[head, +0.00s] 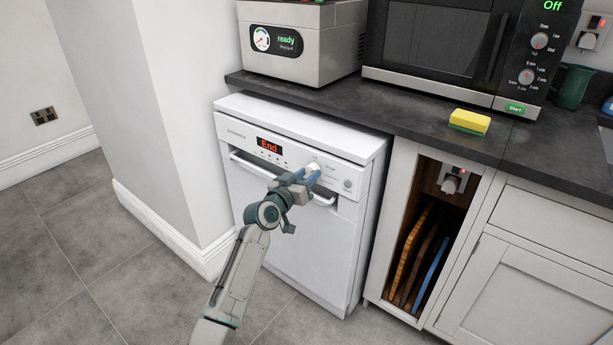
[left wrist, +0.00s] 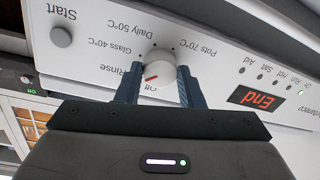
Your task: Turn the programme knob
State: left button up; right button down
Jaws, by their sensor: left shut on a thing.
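The programme knob (left wrist: 158,69) is a round white dial with a red pointer mark, on the white front panel of the dishwasher (head: 280,220). In the left wrist view its red mark points toward the printed "Off", with Rinse, Glass 40°C, Daily 50°C and Pots 70°C around it. The knob also shows in the head view (head: 313,168), partly covered by the fingers. My left gripper (head: 308,174) is shut on the knob, one finger on each side; it shows in the left wrist view (left wrist: 157,85) too. The dishwasher display (head: 269,146) reads "End". My right gripper is not in view.
The dishwasher handle (head: 262,173) runs just below the panel. A start button (left wrist: 61,37) sits beside the dial. A dark worktop above carries a yellow sponge (head: 469,122), a microwave (head: 440,45) and a steel appliance (head: 295,45). Floor to the left is clear.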

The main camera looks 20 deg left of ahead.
pick_arm(q)
jog(key=shift+r+n+p, duration=0.1)
jog(key=shift+n+p, duration=0.25)
jog(key=shift+n, duration=0.05)
jog(key=shift+r+n+p, duration=0.1)
jog(key=shift+n+p, duration=0.45)
jog(key=shift+n, duration=0.05)
jog(key=n+p, duration=0.2)
jog(key=n, duration=0.1)
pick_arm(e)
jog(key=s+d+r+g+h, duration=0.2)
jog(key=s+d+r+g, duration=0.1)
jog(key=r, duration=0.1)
pick_arm(q)
jog(key=n+p, duration=0.2)
jog(key=n, duration=0.1)
jog(key=shift+n+g, duration=0.3)
jog(key=shift+g, duration=0.1)
jog(key=shift+n, duration=0.4)
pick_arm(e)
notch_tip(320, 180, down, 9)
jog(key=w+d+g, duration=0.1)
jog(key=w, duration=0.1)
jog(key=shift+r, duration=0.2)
pick_arm(q)
jog(key=o, duration=1)
